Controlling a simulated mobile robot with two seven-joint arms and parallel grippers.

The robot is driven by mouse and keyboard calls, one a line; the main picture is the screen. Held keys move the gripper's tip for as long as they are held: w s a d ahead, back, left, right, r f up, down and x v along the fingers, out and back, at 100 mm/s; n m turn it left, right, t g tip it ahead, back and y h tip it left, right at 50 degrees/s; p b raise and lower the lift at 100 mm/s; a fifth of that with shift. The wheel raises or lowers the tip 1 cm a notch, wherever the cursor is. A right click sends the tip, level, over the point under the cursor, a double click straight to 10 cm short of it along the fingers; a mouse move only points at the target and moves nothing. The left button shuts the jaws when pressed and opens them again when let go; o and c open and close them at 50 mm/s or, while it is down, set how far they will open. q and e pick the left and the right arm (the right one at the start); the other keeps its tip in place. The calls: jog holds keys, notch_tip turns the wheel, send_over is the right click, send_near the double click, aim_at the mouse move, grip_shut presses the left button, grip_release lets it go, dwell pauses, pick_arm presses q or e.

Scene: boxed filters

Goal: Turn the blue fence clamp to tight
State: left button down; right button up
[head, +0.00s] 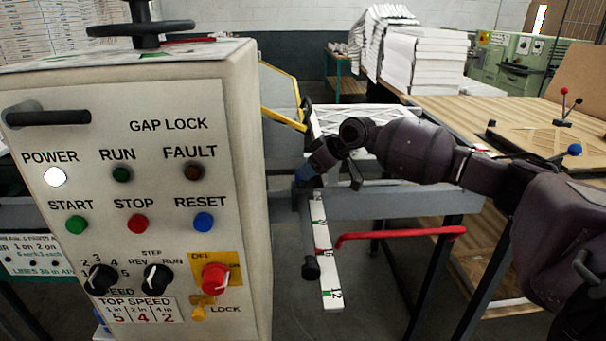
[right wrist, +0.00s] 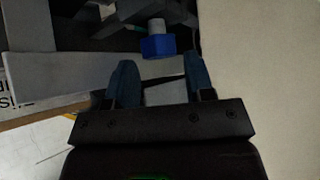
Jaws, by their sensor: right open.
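The blue fence clamp (right wrist: 157,46) shows in the right wrist view as a small blue block on a pale round stem. It lies just beyond my right gripper (right wrist: 162,82), roughly in line with the gap between the two fingers. The fingers are apart, with nothing between them, and do not appear to touch the clamp. In the head view my right gripper (head: 307,173) reaches down-left near the grey rail by the control box. A blue patch shows at its tip; I cannot tell whether it is the clamp or a finger. My left gripper is not in view.
The control box (head: 190,130) with buttons and knobs stands close to the left of the gripper. A white numbered scale (head: 325,255), a dark rod (head: 309,235) and a red handle (head: 400,235) lie below. A wooden table (head: 470,125) stands right.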

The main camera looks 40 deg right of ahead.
jog(key=shift+x, duration=1.3)
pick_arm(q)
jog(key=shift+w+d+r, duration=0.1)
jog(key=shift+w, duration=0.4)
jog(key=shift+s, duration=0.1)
